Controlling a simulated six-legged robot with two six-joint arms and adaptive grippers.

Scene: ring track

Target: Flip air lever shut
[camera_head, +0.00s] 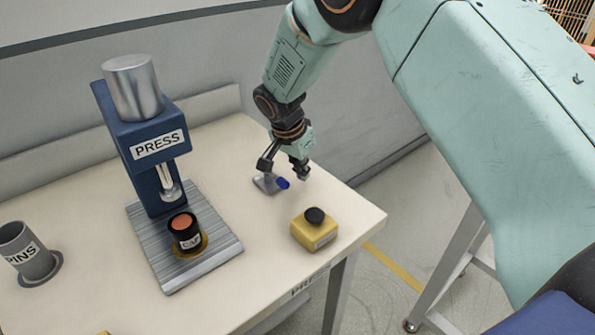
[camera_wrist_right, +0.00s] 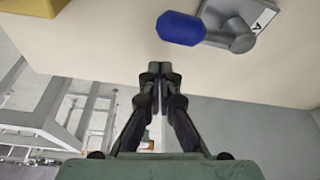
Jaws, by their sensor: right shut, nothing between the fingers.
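The air lever is a small grey fitting (camera_head: 266,184) with a blue handle (camera_head: 283,183) on the white bench. In the right wrist view the blue handle (camera_wrist_right: 180,28) points left from a grey hub, on a grey plate (camera_wrist_right: 258,14) marked with a letter. My right gripper (camera_head: 302,176) is just beside the handle in the head view. In the wrist view its fingertips (camera_wrist_right: 160,72) are together and empty, with a small gap in the picture between them and the handle. Whether they touch it I cannot tell. My left gripper is not in view.
A blue press (camera_head: 150,150) stands left on a ridged metal plate, with a dark cap-labelled part (camera_head: 186,233) on it. A yellow block with a black knob (camera_head: 314,232) sits near the bench's right edge. A grey pins cup (camera_head: 25,252) is far left.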

